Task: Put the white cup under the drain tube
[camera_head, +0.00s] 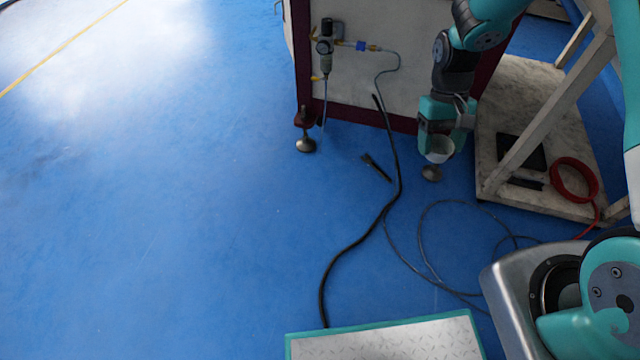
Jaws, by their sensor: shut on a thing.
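The white cup (439,152) is small and shows at the lower right corner of the machine, in front of or above a levelling foot. My gripper (445,132) points down and is shut on the cup; the fingers are partly hidden by the wrist. The drain tube (323,110) is a thin tube that hangs from the air filter unit (325,48) at the left of the machine's side panel. Its lower end is close to the floor, near the left foot. The cup is well to the right of the tube and apart from it.
A dark cable (372,228) and a thin grey hose (420,260) lie on the blue floor (200,220). A small black object (376,167) lies between tube and cup. Levelling feet (305,144) stand under the machine (375,85). A wooden-framed stand (490,165) is close on the right.

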